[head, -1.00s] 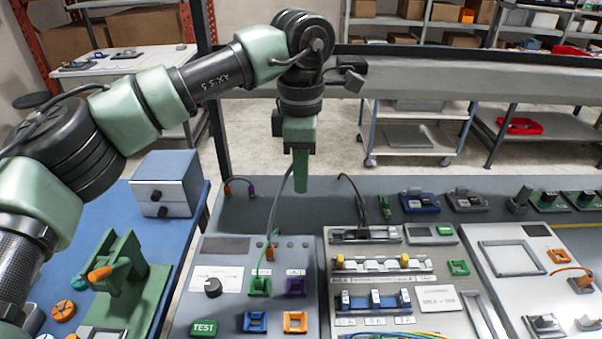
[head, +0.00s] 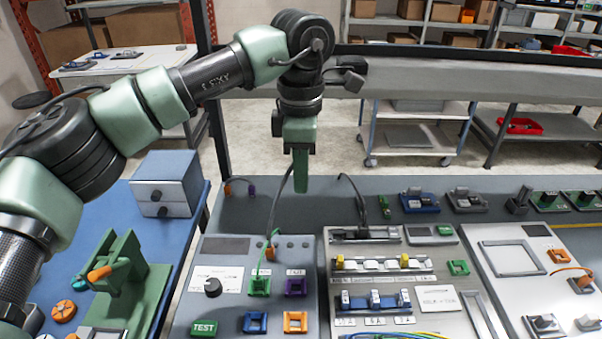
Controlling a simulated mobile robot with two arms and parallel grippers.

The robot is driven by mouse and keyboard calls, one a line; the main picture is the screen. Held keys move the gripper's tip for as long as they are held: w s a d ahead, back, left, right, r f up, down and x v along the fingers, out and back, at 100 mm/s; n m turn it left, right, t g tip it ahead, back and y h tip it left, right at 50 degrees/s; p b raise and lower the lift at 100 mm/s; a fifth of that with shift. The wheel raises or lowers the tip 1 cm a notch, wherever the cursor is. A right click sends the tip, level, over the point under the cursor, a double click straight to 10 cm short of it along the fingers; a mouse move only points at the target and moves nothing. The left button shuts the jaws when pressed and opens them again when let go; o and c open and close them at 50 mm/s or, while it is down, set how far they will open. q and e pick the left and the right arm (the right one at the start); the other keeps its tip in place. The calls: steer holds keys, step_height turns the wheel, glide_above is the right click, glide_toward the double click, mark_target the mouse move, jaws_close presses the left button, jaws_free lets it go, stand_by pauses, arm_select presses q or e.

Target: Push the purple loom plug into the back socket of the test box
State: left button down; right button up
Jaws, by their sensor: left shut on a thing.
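The test box (head: 222,262) is the grey panel with a green TEST button at the front centre-left. On its top are a green socket (head: 259,287), a purple socket (head: 296,287), a blue socket (head: 255,322) and an orange socket (head: 295,322). A small purple plug (head: 252,190) shows on a short cable behind the box. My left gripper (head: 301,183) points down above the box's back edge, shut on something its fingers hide. A dark cable (head: 272,215) runs from beside the fingers to an orange piece (head: 272,254) at the box's back. My right gripper is out of view.
A small orange plug (head: 228,188) is left of the purple one. A panel with connector rows (head: 383,270) stands right of the box, with another loose cable (head: 352,190) behind it. A grey-blue drawer cabinet (head: 170,184) and a green fixture (head: 128,275) stand on the left table.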

arm_select(q)
steer(key=s+f, duration=0.2)
steer(key=f, duration=0.3)
steer(key=s+f, duration=0.3)
steer(key=f, duration=0.1)
steer(key=s+a+f, duration=0.1)
steer(key=s+f, duration=0.1)
steer(key=f, duration=0.3)
steer(key=shift+s+f+b, duration=0.3)
steer(key=shift+s+b, duration=0.1)
steer(key=shift+f, duration=0.65)
steer(key=shift+f+b, duration=0.85)
steer(key=shift+b, duration=0.15)
steer(key=shift+f, duration=0.1)
steer(key=shift+b, duration=0.3)
steer(key=shift+f+b, duration=0.1)
steer(key=shift+b, duration=0.3)
